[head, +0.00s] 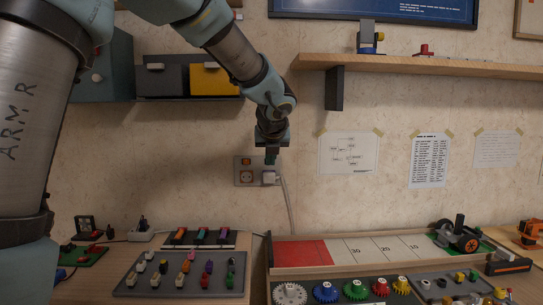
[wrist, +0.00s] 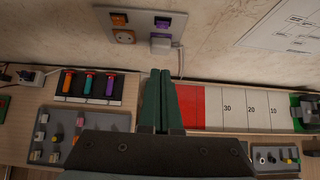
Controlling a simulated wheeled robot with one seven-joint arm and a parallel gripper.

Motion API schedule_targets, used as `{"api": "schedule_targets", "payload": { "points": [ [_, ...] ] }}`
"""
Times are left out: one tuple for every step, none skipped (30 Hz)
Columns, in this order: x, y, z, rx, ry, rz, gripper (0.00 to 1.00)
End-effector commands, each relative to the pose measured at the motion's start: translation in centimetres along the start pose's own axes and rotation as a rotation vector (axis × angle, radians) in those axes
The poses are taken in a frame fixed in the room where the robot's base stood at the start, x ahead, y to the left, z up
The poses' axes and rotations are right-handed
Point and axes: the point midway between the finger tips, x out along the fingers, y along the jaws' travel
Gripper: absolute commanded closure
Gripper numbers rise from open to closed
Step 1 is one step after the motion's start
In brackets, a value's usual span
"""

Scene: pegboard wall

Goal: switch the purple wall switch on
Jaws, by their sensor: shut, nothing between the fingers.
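The purple wall switch (wrist: 162,22) is a small rocker at the upper right of a grey wall plate (wrist: 141,22), above a white plug (wrist: 161,43). Whether it is tipped on or off is too small to tell. In the head view the plate (head: 243,164) is on the wall near the middle, and my gripper (head: 271,158) hides the purple switch. My gripper is shut and empty, its dark green fingers (wrist: 163,76) together. In the wrist view the fingertips show below the plug; contact with the wall cannot be told.
An orange switch (wrist: 119,18) and orange socket (wrist: 124,37) share the plate. A cable (head: 287,202) hangs from the plug. Below are a table with a rack of coloured pieces (head: 200,238), a grey tray (head: 225,285) and a red-and-white track (head: 345,250). A shelf (head: 430,66) is at upper right.

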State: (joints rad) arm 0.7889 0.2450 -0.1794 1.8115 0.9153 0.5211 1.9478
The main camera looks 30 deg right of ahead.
Motion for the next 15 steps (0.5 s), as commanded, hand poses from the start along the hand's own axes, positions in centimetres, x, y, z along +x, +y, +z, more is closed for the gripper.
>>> {"api": "schedule_targets", "payload": {
  "points": [
    [1.3,0.0,-0.2,0.001,0.003,0.002,1.00],
    [1.9,0.0,-0.2,0.000,0.003,0.002,1.00],
    [2.8,0.0,-0.1,0.000,0.003,0.001,1.00],
    [3.4,0.0,-0.1,0.001,0.003,0.002,1.00],
    [4.0,0.0,-0.2,0.001,0.003,0.002,1.00],
    [4.8,0.0,-0.1,0.000,0.003,0.001,1.00],
    [5.4,0.0,-0.1,0.000,0.003,0.001,1.00],
    [6.0,0.0,-0.1,0.000,0.002,0.001,1.00],
    [6.7,0.0,-0.1,0.001,0.002,0.002,1.00],
    [6.7,0.1,0.6,-0.001,-0.001,0.001,1.00],
    [6.5,0.1,1.4,-0.003,-0.002,0.001,1.00],
    [6.7,0.1,2.0,-0.003,-0.001,0.001,1.00],
    [6.8,0.1,2.3,-0.003,0.000,0.001,1.00],
    [6.9,0.1,2.7,-0.003,-0.001,0.000,1.00],
    [7.0,0.0,3.0,-0.002,-0.001,0.000,1.00]
  ]
}}
